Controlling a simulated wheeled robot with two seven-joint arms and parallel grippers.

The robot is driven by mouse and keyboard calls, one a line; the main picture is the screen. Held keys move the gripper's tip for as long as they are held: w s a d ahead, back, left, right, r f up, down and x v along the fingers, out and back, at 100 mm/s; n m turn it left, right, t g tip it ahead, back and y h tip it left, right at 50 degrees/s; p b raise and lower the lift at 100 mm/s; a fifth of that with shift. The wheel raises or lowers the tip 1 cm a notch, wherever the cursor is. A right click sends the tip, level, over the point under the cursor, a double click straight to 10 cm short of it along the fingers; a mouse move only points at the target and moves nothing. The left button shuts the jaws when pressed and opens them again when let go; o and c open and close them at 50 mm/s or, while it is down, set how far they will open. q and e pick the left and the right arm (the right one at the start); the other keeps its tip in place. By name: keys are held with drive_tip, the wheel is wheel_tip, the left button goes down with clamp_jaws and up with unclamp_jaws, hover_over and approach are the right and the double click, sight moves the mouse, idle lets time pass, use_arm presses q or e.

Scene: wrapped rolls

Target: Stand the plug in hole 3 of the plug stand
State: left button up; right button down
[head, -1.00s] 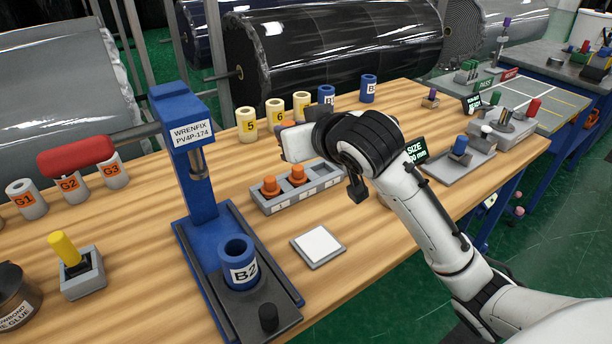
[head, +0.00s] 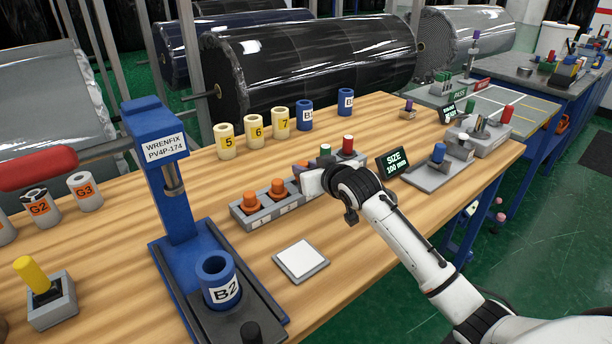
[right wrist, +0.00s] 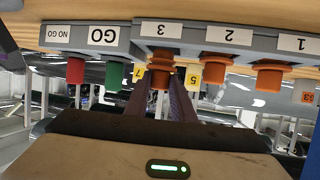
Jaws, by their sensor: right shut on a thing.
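The grey plug stand (head: 262,219) lies on the wooden bench, with labels 1, 2 and 3 and GO and NO GO positions along its front. Orange plugs stand at position 1 (head: 250,202) and position 2 (head: 278,188). My right gripper (right wrist: 158,97) is shut on a third orange plug (right wrist: 160,70), which is lined up with hole 3 behind the 3 label (right wrist: 162,30). The wrist picture is upside down; the plug appears upright, and I cannot tell how deep it sits. In the head view my right gripper (head: 312,182) hides it. My left gripper is out of view.
The green GO gauge (head: 325,150) and red NO GO gauge (head: 348,144) stand close beyond the gripper. A blue press (head: 180,215) with the B2 roll is at left. A white pad (head: 301,258) lies in front. Numbered rolls (head: 257,132) line the back.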

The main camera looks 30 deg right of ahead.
drive_tip(key=shift+f, duration=0.9)
drive_tip(key=shift+f, duration=0.1)
drive_tip(key=c, duration=1.5)
unclamp_jaws()
drive_tip(key=v, duration=1.2)
